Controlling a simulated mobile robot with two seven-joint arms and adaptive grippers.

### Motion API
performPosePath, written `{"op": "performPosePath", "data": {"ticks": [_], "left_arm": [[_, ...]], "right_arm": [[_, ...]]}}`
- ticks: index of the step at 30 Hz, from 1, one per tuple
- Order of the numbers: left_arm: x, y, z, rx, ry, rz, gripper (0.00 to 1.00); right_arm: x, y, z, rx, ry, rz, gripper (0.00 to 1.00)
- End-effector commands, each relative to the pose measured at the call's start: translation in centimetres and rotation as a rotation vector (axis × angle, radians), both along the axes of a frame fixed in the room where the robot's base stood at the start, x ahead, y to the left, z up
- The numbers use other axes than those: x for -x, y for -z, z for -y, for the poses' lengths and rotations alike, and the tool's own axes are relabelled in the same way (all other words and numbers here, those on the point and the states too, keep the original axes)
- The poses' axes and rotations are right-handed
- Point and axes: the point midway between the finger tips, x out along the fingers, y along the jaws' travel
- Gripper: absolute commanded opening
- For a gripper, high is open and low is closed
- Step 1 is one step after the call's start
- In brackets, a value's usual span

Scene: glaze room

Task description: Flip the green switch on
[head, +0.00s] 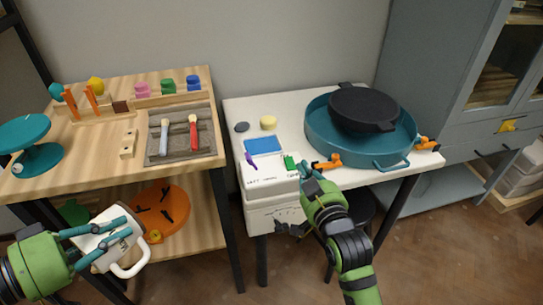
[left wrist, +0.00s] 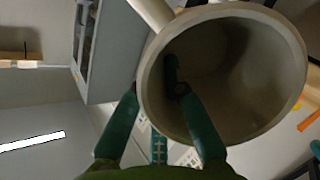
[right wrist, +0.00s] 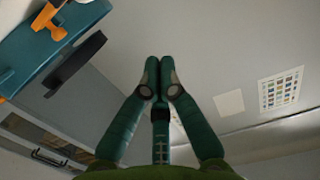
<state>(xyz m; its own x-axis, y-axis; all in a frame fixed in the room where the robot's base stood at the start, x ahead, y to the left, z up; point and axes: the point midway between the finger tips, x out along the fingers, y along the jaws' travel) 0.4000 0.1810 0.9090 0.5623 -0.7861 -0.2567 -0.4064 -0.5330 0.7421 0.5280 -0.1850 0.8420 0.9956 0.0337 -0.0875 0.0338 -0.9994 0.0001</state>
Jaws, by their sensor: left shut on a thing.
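A white control box (head: 268,181) with printed labels stands at the front of the white table. The green switch (head: 289,162) sticks up near the right of its top, and a purple switch (head: 251,160) leans at its left. I cannot tell the green switch's setting. My right gripper (head: 304,165) has its fingertips together, just right of the green switch; contact is unclear. They also show shut and empty in the right wrist view (right wrist: 160,64). My left gripper (head: 134,222) is shut on a white mug (head: 101,243), with one finger inside it in the left wrist view (left wrist: 222,70).
A teal basin (head: 335,152) with a black pan (head: 362,108) fills the table's right side. Orange clamps (head: 327,162) sit near its front. A blue sponge-like block (head: 263,145) lies behind the box. A wooden workbench (head: 95,185) with tools stands at left.

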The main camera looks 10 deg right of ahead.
Motion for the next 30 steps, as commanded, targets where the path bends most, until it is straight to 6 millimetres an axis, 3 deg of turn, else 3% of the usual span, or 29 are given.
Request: {"op": "performPosePath", "data": {"ticks": [8, 19, 24, 30], "left_arm": [[0.0, 0.0, 0.0, 0.001, 0.000, 0.002, 0.00], [0.0, 0.4, 0.0, 0.001, 0.000, 0.002, 0.00], [0.0, 0.9, 0.0, 0.001, 0.000, 0.002, 0.00], [0.0, 1.1, 0.0, 0.001, 0.000, 0.002, 0.00]], "right_arm": [[-2.5, 0.2, -0.1, 0.000, 0.000, 0.001, 0.00], [-10.1, 0.9, -0.4, 0.000, 0.000, 0.001, 0.00], [-10.4, 3.7, -0.4, -0.001, 0.000, -0.003, 0.00], [-10.6, 4.8, -0.4, -0.001, 0.000, -0.002, 0.00]]}}
